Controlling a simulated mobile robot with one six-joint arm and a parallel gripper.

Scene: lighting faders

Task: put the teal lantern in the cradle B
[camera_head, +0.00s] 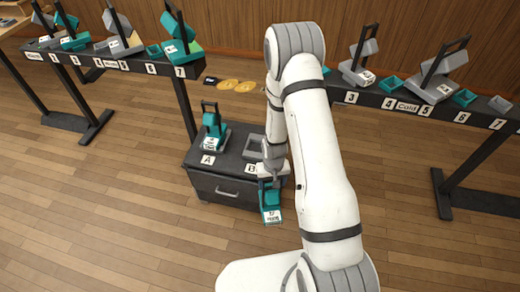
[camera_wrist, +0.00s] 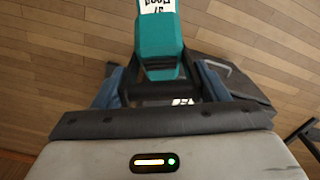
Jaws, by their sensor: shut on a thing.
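My gripper (camera_head: 270,176) is shut on a teal lantern (camera_head: 270,200), which hangs in front of the low dark cabinet. The lantern has a white label at its lower end. In the wrist view the teal lantern (camera_wrist: 160,45) sits between the fingers of my gripper (camera_wrist: 152,88), its label at the top edge. Cradle B (camera_head: 256,147) is a grey frame on the cabinet top behind my gripper, marked with a B label. It looks empty, with its right part hidden by my arm. Cradle A, to its left, holds another teal lantern (camera_head: 214,128).
The cabinet (camera_head: 225,188) has a drawer handle in front. A left rail (camera_head: 135,64) and a right rail (camera_head: 400,104) carry several lanterns and numbered cradles. Yellow discs (camera_head: 228,84) lie on the floor behind the cabinet. The wooden floor at the front left is clear.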

